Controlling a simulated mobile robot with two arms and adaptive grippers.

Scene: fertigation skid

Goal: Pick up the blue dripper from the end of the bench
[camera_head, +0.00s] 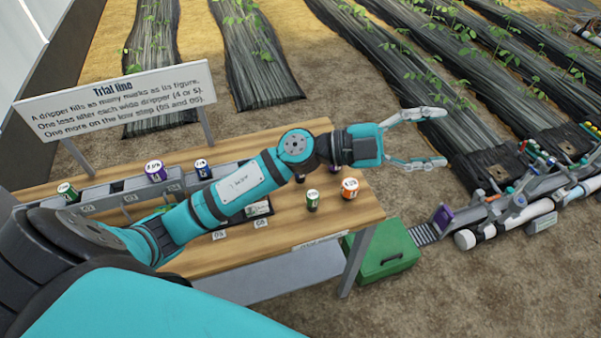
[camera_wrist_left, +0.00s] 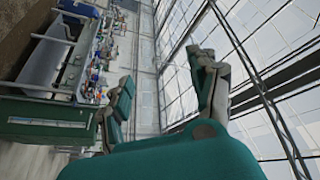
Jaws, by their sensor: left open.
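My left gripper (camera_head: 440,137) is open and empty, held out above and past the right end of the wooden bench (camera_head: 205,255). Its two spread fingers also show in the left wrist view (camera_wrist_left: 165,95), with nothing between them. At the right end of the bench stand a green dripper (camera_head: 313,199) and an orange dripper (camera_head: 349,188), both upright. Darker drippers behind them are partly hidden by my left arm. A dark blue or purple dripper (camera_head: 203,169) stands farther left by the grey rack. No clearly blue dripper shows at the bench end. My right gripper is out of view.
A grey rack (camera_head: 100,196) with a purple dripper (camera_head: 155,171) and a green dripper (camera_head: 66,191) lies along the bench. A sign (camera_head: 120,98) stands behind it. A green box (camera_head: 385,252) and a pipe skid (camera_head: 520,205) are to the right on soil.

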